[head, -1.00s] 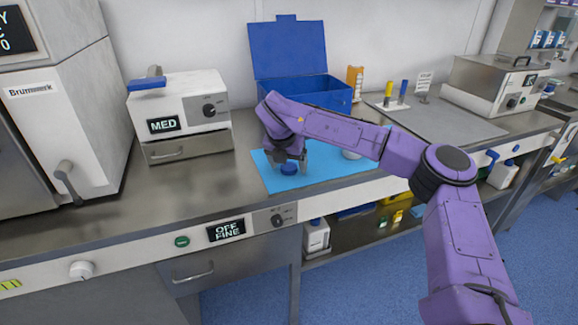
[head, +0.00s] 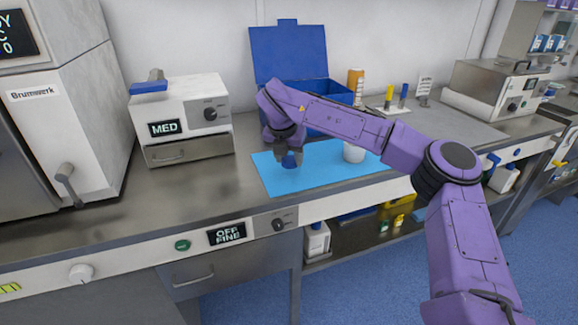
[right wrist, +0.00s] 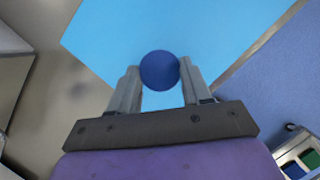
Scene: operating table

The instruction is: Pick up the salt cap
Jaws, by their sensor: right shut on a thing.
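The salt cap is a small round blue cap (head: 289,161). It is between the fingertips of my right gripper (head: 287,155), over the light blue mat (head: 330,175). In the right wrist view the cap (right wrist: 160,70) fills the gap between both fingers of the gripper (right wrist: 158,78), which are shut on it. The cap appears tilted and raised above the mat in the head view. My left gripper is not in view.
A white round container (head: 353,152) stands on the mat to the right of the gripper. An open blue box (head: 320,118) is behind. A white device marked MED (head: 180,110) stands to the left. The steel counter (head: 160,210) in front of it is clear.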

